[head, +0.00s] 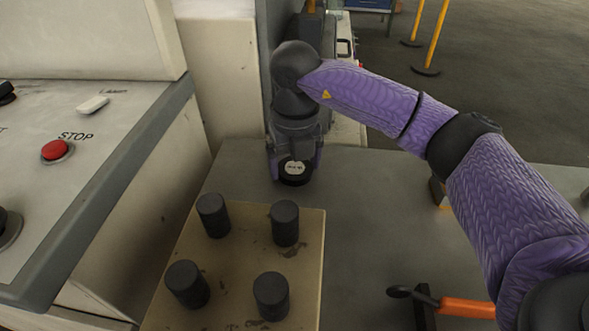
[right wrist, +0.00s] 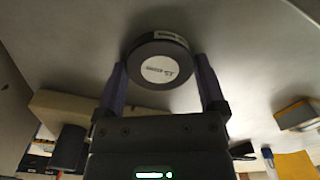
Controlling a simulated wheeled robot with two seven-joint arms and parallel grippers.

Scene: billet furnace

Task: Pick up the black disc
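The black disc (head: 294,180) has a white label on its top face and is at the far part of the grey table. My right gripper (head: 294,168) points down over it, with one finger on each side. In the right wrist view the disc (right wrist: 161,68) shows between the tips of the two purple fingers (right wrist: 160,80). The fingertips are at or very near its rim; whether they press on it cannot be made out. I see no clear gap between disc and table. My left gripper is out of view.
A tan board (head: 237,258) with several dark cylinders (head: 285,223) stands in front of the disc. A control panel with a red stop button (head: 56,150) is at the left. An orange-handled tool (head: 466,308) lies at the right. Table between is clear.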

